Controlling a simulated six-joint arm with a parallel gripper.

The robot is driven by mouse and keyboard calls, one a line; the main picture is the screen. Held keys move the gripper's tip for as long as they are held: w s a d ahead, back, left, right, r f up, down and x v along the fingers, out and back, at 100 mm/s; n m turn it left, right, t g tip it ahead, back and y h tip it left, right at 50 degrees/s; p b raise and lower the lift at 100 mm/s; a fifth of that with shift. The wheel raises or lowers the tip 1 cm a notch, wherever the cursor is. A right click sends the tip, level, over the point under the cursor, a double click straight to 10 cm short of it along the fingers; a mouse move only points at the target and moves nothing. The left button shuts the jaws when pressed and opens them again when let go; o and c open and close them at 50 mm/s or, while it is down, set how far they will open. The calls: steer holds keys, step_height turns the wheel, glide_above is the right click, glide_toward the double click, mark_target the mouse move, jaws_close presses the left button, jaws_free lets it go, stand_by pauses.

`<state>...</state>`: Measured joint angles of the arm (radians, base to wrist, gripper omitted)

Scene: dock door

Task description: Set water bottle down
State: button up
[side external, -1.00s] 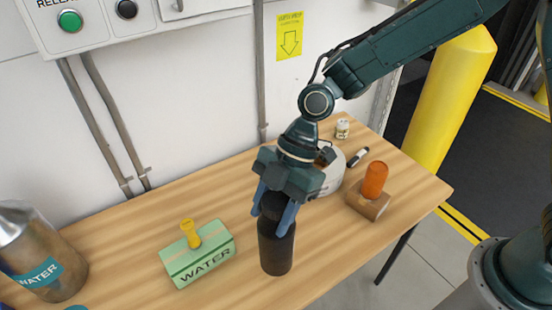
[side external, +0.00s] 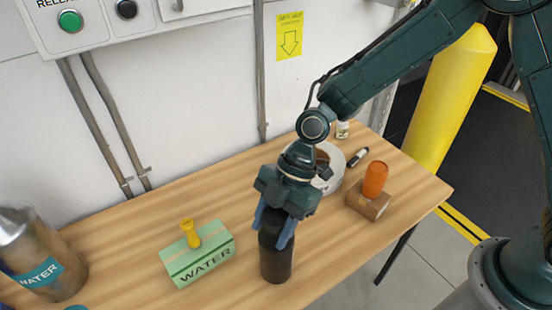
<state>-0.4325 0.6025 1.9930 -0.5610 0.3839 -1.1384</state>
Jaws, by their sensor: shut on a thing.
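The water bottle is a dark, nearly black cylinder (side external: 276,262), upright over the front part of the wooden table (side external: 130,246). My gripper (side external: 274,232) points down from above, its blue fingers shut on the bottle's upper part. The bottle's top is partly hidden by the fingers and gripper body. The bottle's base appears at or very near the tabletop; I cannot tell whether it touches.
A green WATER box (side external: 198,262) with a yellow-handled stamp (side external: 190,233) lies left of the bottle. A metal WATER container (side external: 38,255) stands far left. A white round roll (side external: 330,170), a marker (side external: 358,157), a small jar (side external: 342,130) and an orange-topped wooden block (side external: 370,203) are behind and right.

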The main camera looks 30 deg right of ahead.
steer(key=o, duration=1.4)
steer(key=v, duration=1.2)
steer(key=shift+r, duration=0.1)
steer(key=s+d+r+m+t+h, duration=0.1)
steer(key=s+d+r+m+t, duration=0.15)
steer(key=d+r+m, duration=0.35)
steer(key=s+d+r+m+t+h, duration=0.2)
steer(key=s+d+r+m, duration=0.2)
steer(key=d, duration=0.4)
steer(key=s+d+r+m+t+h, duration=0.1)
steer(key=s+d+m+t+h, duration=0.1)
steer(key=s+d+m, duration=0.8)
steer(key=shift+s+m+t+h, duration=0.35)
steer(key=shift+s+m+h, duration=0.05)
steer(key=shift+s+m, duration=0.1)
